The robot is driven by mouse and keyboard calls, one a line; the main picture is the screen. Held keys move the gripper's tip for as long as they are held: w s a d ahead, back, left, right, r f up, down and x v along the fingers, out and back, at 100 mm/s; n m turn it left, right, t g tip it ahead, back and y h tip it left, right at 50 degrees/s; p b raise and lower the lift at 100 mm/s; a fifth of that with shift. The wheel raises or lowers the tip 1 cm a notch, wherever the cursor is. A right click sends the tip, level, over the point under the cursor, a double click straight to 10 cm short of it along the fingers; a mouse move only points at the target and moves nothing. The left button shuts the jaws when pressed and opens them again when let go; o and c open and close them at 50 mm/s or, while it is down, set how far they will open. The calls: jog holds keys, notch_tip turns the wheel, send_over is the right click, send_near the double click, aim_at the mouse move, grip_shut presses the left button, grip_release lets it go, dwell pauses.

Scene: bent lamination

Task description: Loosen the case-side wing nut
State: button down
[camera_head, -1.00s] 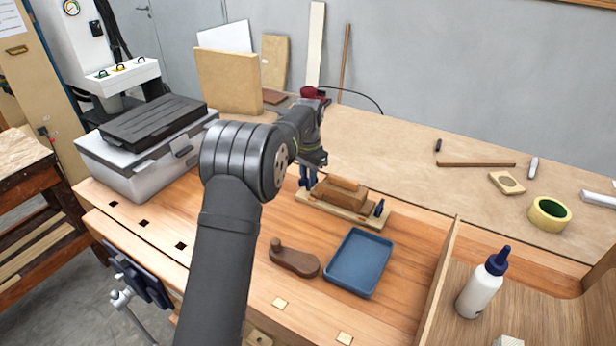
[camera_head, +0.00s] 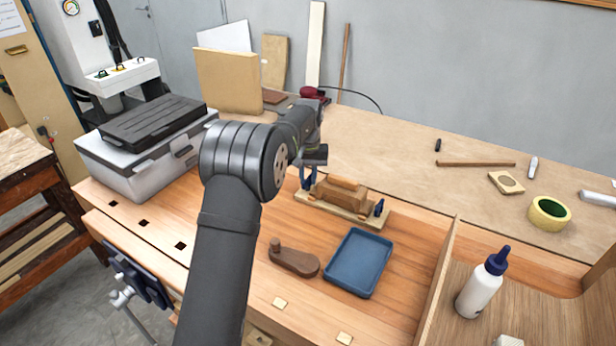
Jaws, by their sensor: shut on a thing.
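The bending form (camera_head: 338,203) is a brown wooden block with a lighter strip on top, lying on a pale base board on the bench. A blue wing nut (camera_head: 379,207) stands at the right end of the board. My gripper (camera_head: 308,184) points down at the board's left end, on the side of the grey case. It is shut on the case-side wing nut there, which is mostly hidden by the fingers and small in the picture. I cannot tell how far the nut has turned.
A grey case (camera_head: 150,150) stands at the left. A blue tray (camera_head: 358,263) and a brown wooden piece with a knob (camera_head: 294,261) lie in front of the form. A glue bottle (camera_head: 482,284) stands at the right behind a low wooden divider (camera_head: 439,285).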

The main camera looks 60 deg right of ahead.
aim_at(308, 178)
dwell(0.5)
jog(key=c, duration=1.3)
grip_release()
jog(key=shift+o, duration=0.2)
notch_tip(308, 178, up, 17)
jog(key=shift+r, duration=0.2)
jog(key=shift+f, duration=0.1)
notch_tip(308, 178, down, 17)
jog(key=shift+f, duration=0.15)
